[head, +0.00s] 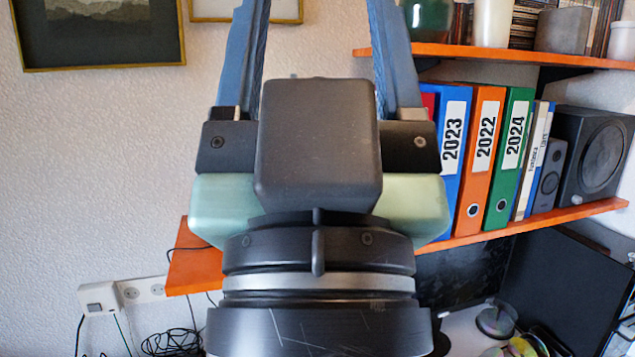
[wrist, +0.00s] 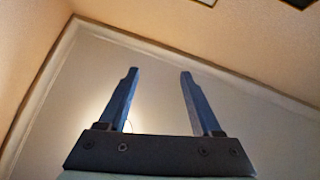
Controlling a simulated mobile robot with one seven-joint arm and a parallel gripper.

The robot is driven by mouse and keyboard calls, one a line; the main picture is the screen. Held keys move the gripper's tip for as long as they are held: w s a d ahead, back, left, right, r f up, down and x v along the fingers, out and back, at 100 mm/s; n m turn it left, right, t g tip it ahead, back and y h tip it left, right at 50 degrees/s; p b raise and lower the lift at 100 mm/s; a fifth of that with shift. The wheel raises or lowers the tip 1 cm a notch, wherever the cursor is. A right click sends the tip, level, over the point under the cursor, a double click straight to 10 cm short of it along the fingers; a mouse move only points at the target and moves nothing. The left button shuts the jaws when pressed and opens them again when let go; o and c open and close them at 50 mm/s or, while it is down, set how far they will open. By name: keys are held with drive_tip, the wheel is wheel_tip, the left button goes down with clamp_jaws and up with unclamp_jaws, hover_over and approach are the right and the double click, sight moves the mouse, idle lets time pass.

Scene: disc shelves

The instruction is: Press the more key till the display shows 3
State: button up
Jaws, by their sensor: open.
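My gripper (head: 312,50) fills the middle of the head view, its two blue fingers pointing up and spread wide apart. It is open and nothing shows between the fingers. In the wrist view my gripper (wrist: 155,85) also stands open and empty, against a pale wall and ceiling. No more key and no display can be made out in either view. My gripper and wrist hide the middle of the head view, including part of the shelves.
An orange lower shelf (head: 540,222) on the right holds binders, among them an orange one (head: 480,160), and a black speaker (head: 592,155). An orange upper shelf (head: 480,50) holds jars and discs. A power strip (head: 130,291) and cables are at lower left. Framed pictures (head: 100,35) hang on the wall.

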clamp_jaws()
drive_tip(key=shift+w, duration=0.1)
idle(1.2)
